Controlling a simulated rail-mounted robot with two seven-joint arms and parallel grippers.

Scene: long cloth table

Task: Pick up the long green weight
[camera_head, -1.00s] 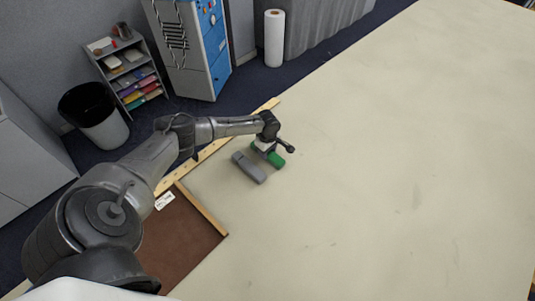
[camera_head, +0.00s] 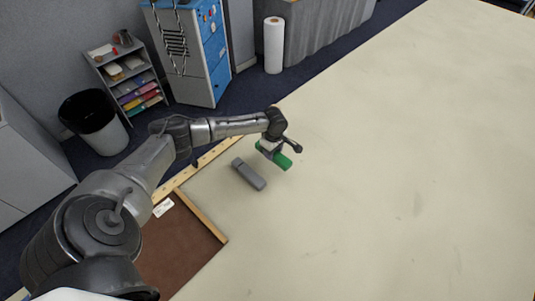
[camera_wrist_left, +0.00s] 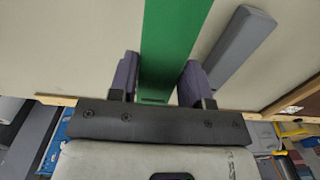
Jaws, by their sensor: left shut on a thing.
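The long green weight (camera_head: 282,160) is in the jaws of my left gripper (camera_head: 270,150) in the head view. It appears raised a little off the cloth table. In the left wrist view the green weight (camera_wrist_left: 170,45) runs up between the two fingers of the left gripper (camera_wrist_left: 158,80), which is shut on it. Its far end is cut off by the top of the frame. My right gripper is not in view.
A grey weight (camera_head: 248,174) lies on the table (camera_head: 390,170) beside the green one; it also shows in the left wrist view (camera_wrist_left: 238,42). A brown tray (camera_head: 205,217) with a wooden rim lies nearer. The table to the right is clear.

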